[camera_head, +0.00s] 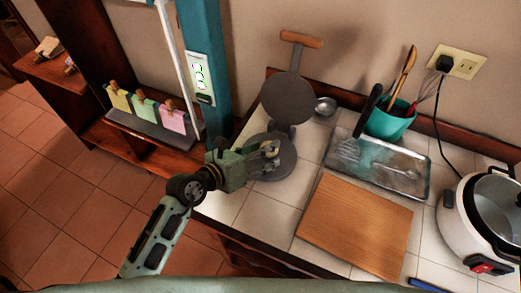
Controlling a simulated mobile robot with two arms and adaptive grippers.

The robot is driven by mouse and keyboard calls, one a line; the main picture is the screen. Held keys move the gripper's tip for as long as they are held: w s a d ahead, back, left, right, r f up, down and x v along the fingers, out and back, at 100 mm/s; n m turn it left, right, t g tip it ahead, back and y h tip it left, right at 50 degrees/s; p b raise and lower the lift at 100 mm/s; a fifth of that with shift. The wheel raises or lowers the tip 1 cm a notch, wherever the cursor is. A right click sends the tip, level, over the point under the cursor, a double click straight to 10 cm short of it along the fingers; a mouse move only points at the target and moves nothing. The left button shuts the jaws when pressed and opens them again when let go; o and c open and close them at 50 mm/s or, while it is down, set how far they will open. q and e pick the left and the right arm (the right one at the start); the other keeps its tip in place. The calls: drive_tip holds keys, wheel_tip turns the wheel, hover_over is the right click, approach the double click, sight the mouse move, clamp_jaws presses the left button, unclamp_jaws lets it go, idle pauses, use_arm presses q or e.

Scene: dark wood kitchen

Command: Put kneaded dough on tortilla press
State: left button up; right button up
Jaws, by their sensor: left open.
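The tortilla press (288,98) stands open on the tiled counter. Its dark round upper plate is raised, with a wooden handle above, and its round lower plate (287,165) lies flat. My left gripper (274,154) reaches in from the left over the lower plate, with its fingers apart. A small pale yellowish patch shows at the fingers over the plate. It may be the dough, but the fingers partly hide it and I cannot tell for sure. My right gripper is not in view.
A wooden board (355,225) lies in front right of the press. Behind it are a metal tray (405,181) with utensils and a teal utensil bowl (388,122). A white cooker (455,222) stands at the right. A teal post (204,35) rises left of the press.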

use_arm(q)
drive_tip(key=shift+s+d+f, duration=0.15)
drive_tip(key=shift+s+f, duration=0.3)
drive_tip(key=shift+f, duration=0.25)
drive_tip(key=shift+r, duration=0.35)
drive_tip(key=shift+r+p, duration=0.3)
drive_tip(key=shift+r, duration=0.05)
drive_tip(key=b+v, duration=0.1)
drive_tip(key=v, duration=0.9)
drive_tip(key=shift+a+r+b, duration=0.25)
drive_tip(key=shift+b, duration=0.1)
drive_tip(key=shift+s+a+r, duration=0.4)
drive_tip(key=shift+a+r, duration=0.05)
